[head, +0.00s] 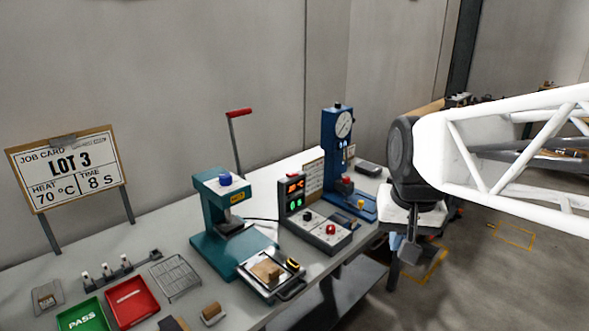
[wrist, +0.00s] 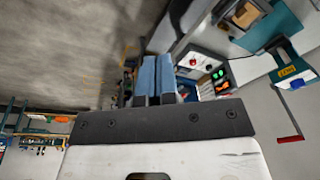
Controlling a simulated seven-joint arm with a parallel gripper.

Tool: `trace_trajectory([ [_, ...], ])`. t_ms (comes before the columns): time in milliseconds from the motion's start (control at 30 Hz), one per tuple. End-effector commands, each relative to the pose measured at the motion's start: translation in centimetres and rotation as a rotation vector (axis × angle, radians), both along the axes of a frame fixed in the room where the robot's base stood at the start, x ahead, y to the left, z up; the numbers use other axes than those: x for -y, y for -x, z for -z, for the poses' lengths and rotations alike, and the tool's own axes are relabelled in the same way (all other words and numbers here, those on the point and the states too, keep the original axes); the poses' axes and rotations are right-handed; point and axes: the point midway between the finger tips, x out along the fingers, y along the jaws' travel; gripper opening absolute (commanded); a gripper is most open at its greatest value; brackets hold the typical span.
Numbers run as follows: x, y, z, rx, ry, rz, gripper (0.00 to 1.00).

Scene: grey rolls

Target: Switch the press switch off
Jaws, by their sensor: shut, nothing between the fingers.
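The teal press (head: 222,215) stands on the bench, with a blue knob on top and a red-handled lever (head: 238,113) raised behind it. A control box (head: 318,228) beside it on the right has lit orange and green displays, a black knob (head: 307,216) and a red control (head: 331,229). I cannot tell which control is the press switch, or its position. In the wrist view the control box (wrist: 207,68) is right of the fingers. My gripper (head: 408,262) is shut and empty, pointing down right of the box and apart from it. Its blue fingers show in the wrist view (wrist: 155,75).
A blue gauge stand (head: 335,150) stands behind the control box, near my arm. A tray with a brown block (head: 267,271) lies before the press. Green and red trays (head: 131,302), a wire rack (head: 175,277) and a job card (head: 66,170) are at left.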

Motion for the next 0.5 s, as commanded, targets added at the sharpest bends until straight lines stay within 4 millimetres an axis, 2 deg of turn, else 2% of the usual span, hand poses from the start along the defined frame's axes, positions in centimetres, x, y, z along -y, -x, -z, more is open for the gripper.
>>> trace_trajectory([
  [33,-0.2,-1.4,-0.6,-0.007,-0.005,0.011,0.0],
  [500,-2.1,-12.6,-4.8,-0.06,-0.045,0.126,0.0],
])
